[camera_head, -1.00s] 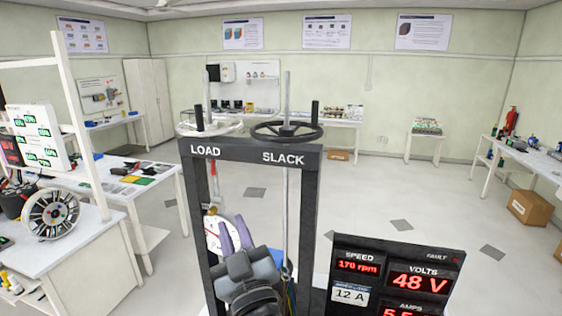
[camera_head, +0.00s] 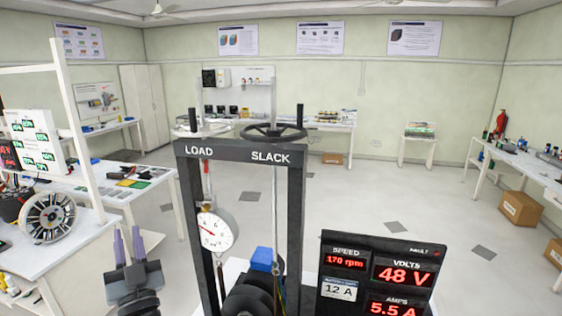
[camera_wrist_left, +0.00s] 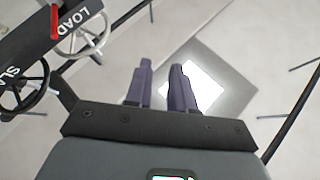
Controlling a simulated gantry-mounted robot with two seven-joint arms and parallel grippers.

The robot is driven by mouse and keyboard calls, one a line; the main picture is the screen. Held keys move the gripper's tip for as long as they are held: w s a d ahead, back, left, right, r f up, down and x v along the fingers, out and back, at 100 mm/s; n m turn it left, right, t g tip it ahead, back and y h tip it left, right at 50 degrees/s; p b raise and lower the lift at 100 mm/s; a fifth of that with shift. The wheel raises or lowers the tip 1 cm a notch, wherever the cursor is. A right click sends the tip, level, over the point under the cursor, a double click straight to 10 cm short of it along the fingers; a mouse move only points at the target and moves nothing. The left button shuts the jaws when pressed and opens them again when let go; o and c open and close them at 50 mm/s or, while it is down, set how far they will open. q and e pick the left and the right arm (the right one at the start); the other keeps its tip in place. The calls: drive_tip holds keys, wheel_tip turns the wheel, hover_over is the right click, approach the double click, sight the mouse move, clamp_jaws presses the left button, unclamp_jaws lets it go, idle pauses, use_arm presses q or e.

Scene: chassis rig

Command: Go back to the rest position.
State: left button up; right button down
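My left gripper (camera_head: 128,246) is left of the black rig frame, at the lower left of the head view. Its two purple fingers point up, apart, with nothing between them. The left wrist view shows the same open, empty fingers (camera_wrist_left: 160,88). The rig frame (camera_head: 240,152) carries a LOAD handwheel (camera_head: 193,129) with a pale rim and a black SLACK handwheel (camera_head: 274,132). A white dial gauge (camera_head: 214,231) hangs inside the frame, clear of the gripper. My right gripper is in neither view.
A display panel (camera_head: 375,275) beside the rig reads 170 rpm, 48 V and 5.5 A. A white bench (camera_head: 60,262) with a spoked wheel (camera_head: 49,219) stands left of my gripper. Open floor (camera_head: 350,190) lies behind the rig.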

use_arm(q)
drive_tip(key=s+a+r+m, duration=0.1)
drive_tip(key=a+r+m, duration=0.1)
drive_tip(key=a, duration=0.5)
wheel_tip(320, 180, down, 14)
drive_tip(key=d+m+g+h, duration=0.2)
drive_tip(key=d+m+h, duration=0.1)
drive_tip(key=h, duration=0.3)
drive_tip(key=s+d+f+m+g+h, duration=0.15)
drive_tip(key=s+f+g, duration=0.3)
drive_tip(key=f, duration=0.55)
drive_tip(key=s+d+f+m+g+h, duration=0.1)
drive_tip(key=s+d+f+g+h, duration=0.15)
drive_tip(key=s+f, duration=0.5)
drive_tip(key=s+f+m+g, duration=0.1)
drive_tip(key=s+f+g, duration=0.4)
drive_tip(key=s, duration=0.5)
drive_tip(key=s+f+m+g, duration=0.1)
drive_tip(key=s+f+g, duration=0.4)
drive_tip(key=s, duration=0.5)
drive_tip(key=s+d+f+n+h, duration=0.2)
drive_tip(key=d+n+h, duration=0.15)
drive_tip(key=d, duration=0.55)
wheel_tip(320, 180, up, 12)
drive_tip(key=p, duration=1.1)
drive_tip(key=shift+w+a+f+t+y+p, duration=0.15)
drive_tip(key=shift+w+a+t+y+p, duration=0.1)
drive_tip(key=shift+a+t+y+p, duration=0.15)
